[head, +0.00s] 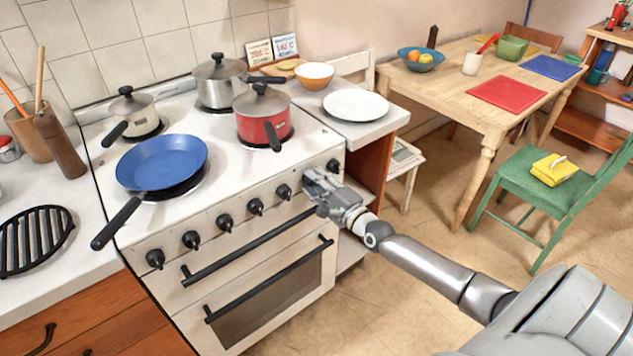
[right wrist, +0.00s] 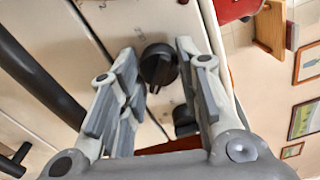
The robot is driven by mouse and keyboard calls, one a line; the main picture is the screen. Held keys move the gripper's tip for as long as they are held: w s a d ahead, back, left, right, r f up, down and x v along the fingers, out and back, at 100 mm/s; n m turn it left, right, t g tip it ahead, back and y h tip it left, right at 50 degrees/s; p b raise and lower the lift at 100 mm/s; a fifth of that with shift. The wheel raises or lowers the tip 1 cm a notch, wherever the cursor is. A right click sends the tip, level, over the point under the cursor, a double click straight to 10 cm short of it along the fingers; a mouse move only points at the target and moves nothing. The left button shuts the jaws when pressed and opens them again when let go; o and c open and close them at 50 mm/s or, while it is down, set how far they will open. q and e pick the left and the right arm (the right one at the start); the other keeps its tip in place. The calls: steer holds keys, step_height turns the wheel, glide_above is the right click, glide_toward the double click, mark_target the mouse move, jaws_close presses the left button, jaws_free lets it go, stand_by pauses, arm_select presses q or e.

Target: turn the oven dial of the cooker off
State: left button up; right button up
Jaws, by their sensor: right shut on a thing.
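The cooker (head: 270,222) has a row of black dials along its front panel. My right gripper (head: 312,183) is at the right part of this row, its fingers against the panel. In the right wrist view a round black dial (right wrist: 158,66) sits between the fingertips of my right gripper (right wrist: 159,68), which is shut on it. In the head view the gripper hides this dial. I cannot read any marking that tells whether it is the oven dial or where it is set. Another dial (head: 333,166) shows just right of the gripper. My left gripper is not in view.
A blue pan (head: 162,162), a red pot (head: 263,120) and two other pots stand on the hob. The pan's handle juts over the front edge. Oven handles (head: 247,245) lie below the dials. The floor right of the cooker is open, with a green chair (head: 540,185) beyond.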

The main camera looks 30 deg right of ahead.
steer(key=shift+a+n+p, duration=0.2)
steer(key=shift+n+p, duration=2.1)
steer(key=shift+n, duration=11)
steer(key=o, duration=1)
steer(key=shift+r, duration=0.1)
steer(key=shift+s, duration=0.1)
